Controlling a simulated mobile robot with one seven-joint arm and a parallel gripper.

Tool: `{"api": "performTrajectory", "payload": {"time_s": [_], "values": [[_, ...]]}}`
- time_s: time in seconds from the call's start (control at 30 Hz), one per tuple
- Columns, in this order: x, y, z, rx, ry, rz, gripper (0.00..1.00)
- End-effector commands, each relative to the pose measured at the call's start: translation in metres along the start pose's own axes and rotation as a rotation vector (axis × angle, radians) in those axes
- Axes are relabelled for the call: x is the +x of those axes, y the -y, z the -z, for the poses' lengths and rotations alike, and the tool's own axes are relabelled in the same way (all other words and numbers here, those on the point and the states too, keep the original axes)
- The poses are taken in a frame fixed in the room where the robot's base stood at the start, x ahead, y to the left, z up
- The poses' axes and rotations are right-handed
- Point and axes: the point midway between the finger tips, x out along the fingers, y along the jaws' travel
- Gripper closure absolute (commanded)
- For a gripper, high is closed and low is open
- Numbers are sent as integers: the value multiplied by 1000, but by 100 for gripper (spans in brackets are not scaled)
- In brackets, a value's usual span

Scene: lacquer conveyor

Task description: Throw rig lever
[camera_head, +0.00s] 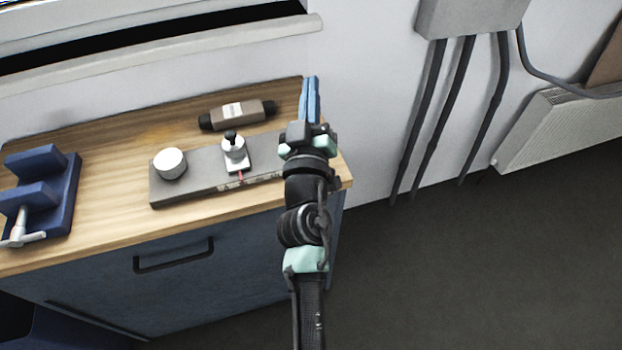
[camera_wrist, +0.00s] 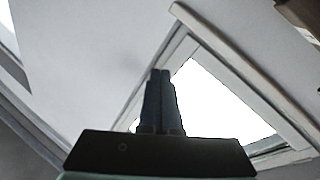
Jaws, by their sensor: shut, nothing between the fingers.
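The rig is a long grey plate (camera_head: 200,186) on the wooden worktop, with its right end hidden behind my arm. A small lever with a black knob (camera_head: 230,136) stands on a pale round mount on the plate, with a red mark in front of it. A white round dial (camera_head: 170,163) sits on the plate's left part. My gripper (camera_head: 311,80) is to the right of the lever, apart from it, pointing towards the back wall. In the wrist view its fingers (camera_wrist: 161,73) are together and empty, against wall and window. The rig is not in the wrist view.
A dark grey cylinder-ended tool (camera_head: 237,114) lies behind the rig. A blue vise (camera_head: 45,195) stands at the worktop's left. The worktop (camera_head: 110,178) is clear between vise and rig. A window and sill (camera_head: 160,52) are behind; floor to the right is open.

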Motion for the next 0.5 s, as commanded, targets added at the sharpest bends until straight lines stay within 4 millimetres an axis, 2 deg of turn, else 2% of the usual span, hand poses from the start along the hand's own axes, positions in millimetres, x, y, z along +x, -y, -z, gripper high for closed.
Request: {"api": "performTrajectory", "payload": {"time_s": [0.03, 0.1, 0.2, 0.33, 0.5], "values": [[-12, 29, -9, -83, 76, 20, 100], [-32, 57, -23, -219, 179, 28, 100], [-67, 88, -37, -420, 307, 35, 100], [-120, 109, -42, -677, 437, 24, 100], [-178, 112, -36, -930, 549, -17, 100]]}}
